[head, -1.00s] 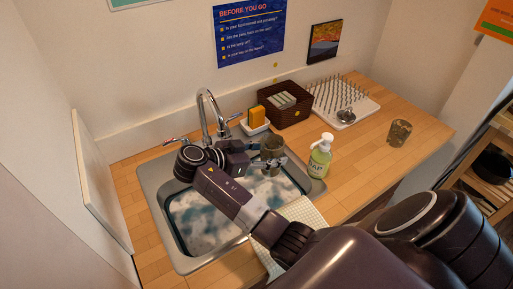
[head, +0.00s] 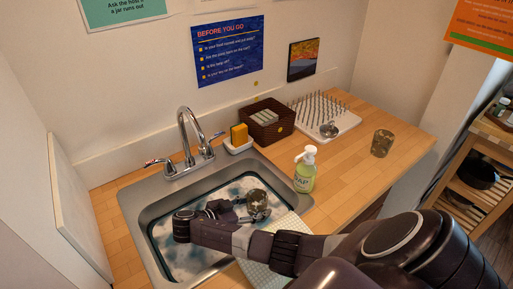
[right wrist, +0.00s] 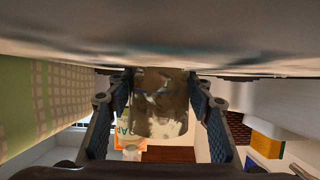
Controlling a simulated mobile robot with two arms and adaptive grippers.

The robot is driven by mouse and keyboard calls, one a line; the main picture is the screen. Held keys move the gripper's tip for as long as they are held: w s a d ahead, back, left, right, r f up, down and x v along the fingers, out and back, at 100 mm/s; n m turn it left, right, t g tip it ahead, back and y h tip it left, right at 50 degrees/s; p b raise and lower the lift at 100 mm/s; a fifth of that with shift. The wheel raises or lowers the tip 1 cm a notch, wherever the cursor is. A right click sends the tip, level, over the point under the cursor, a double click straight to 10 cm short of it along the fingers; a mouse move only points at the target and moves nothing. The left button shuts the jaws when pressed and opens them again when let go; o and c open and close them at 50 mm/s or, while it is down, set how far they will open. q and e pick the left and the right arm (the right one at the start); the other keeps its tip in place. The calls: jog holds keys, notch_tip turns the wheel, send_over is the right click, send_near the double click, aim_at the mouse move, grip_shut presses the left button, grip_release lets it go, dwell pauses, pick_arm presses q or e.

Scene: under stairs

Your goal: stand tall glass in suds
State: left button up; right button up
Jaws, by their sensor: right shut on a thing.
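The tall glass (head: 257,199), murky brown-green and see-through, is inside the sink over the suds (head: 205,225). My right gripper (head: 240,209) is shut on it from the side, low inside the basin. In the right wrist view the glass (right wrist: 160,103) sits between both fingers. One end of it meets the pale, blurred suds surface at the top of that picture; I cannot tell whether it rests on the bottom. The sink (head: 134,207) is steel with cloudy blue-white water. My left gripper is not in view.
A soap bottle (head: 305,172) stands right of the sink, and a checked cloth (head: 283,250) lies along the front edge. The faucet (head: 187,133), orange sponge (head: 239,134) and brown basket (head: 266,123) are behind. Another glass (head: 382,143) stands on the right counter, near a spiked drying rack (head: 333,130).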

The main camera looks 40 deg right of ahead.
aim_at(249, 214)
jog(key=shift+f, duration=1.35)
jog(key=o, duration=1.6)
jog(key=shift+o, duration=0.4)
jog(key=b+v, duration=0.1)
jog(key=v, duration=0.4)
jog(key=shift+w+a+b, duration=0.1)
jog(key=shift+a+b, duration=0.2)
jog(key=shift+a, duration=0.05)
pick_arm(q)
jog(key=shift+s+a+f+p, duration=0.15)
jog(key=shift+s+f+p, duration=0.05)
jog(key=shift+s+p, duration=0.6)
pick_arm(e)
jog(key=v, duration=0.6)
jog(key=shift+r, duration=0.25)
jog(key=shift+a, duration=0.1)
